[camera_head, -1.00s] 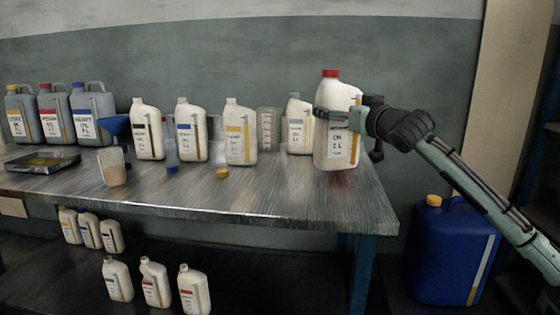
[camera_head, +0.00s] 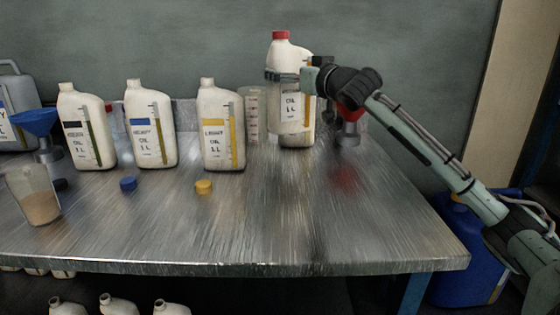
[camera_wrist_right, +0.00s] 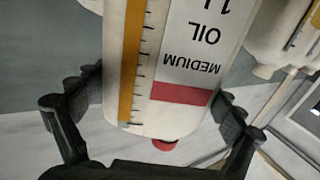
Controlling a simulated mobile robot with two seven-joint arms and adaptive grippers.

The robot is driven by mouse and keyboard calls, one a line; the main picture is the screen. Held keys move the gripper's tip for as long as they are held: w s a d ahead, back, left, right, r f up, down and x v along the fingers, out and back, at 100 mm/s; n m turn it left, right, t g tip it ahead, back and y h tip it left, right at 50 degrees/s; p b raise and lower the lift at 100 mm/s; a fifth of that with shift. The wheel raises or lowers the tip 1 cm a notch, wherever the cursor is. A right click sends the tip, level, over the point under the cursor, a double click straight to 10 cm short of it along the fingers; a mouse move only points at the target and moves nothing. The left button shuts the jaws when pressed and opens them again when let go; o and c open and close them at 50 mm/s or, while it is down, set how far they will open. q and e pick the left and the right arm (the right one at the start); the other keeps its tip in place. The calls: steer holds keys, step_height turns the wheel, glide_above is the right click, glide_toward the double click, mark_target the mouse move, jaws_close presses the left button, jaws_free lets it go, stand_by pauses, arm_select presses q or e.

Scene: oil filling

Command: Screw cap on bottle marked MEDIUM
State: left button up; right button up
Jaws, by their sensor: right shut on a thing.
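A white bottle with a red cap (camera_head: 281,35) on its top is held by my right gripper (camera_head: 292,76) near the back right of the table. The fingers close around the bottle's upper body. In the right wrist view the bottle (camera_wrist_right: 175,65) shows its label upside down, reading MEDIUM OIL 1 L, with a red band and a yellow scale stripe. The red cap also shows beyond the bottle's edge there (camera_wrist_right: 166,144). The bottle looks upright in the head view. I cannot tell whether its base touches the table, or how tightly the cap sits. My left gripper is not in view.
Three uncapped white bottles, marked black (camera_head: 88,130), blue (camera_head: 152,125) and yellow (camera_head: 221,125), stand left. Blue (camera_head: 128,183) and yellow (camera_head: 203,187) caps lie in front. A clear measuring cup (camera_head: 255,115) is beside the held bottle. The table's right front (camera_head: 350,225) is free.

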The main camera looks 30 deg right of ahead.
mark_target(297, 98)
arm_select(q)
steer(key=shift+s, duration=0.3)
arm_select(e)
steer(key=shift+s+r, duration=0.15)
steer(key=shift+r, duration=0.15)
step_height(297, 98, down, 6)
steer(key=shift+r+b, duration=0.1)
steer(key=shift+b, duration=0.35)
steer(key=shift+f, duration=0.25)
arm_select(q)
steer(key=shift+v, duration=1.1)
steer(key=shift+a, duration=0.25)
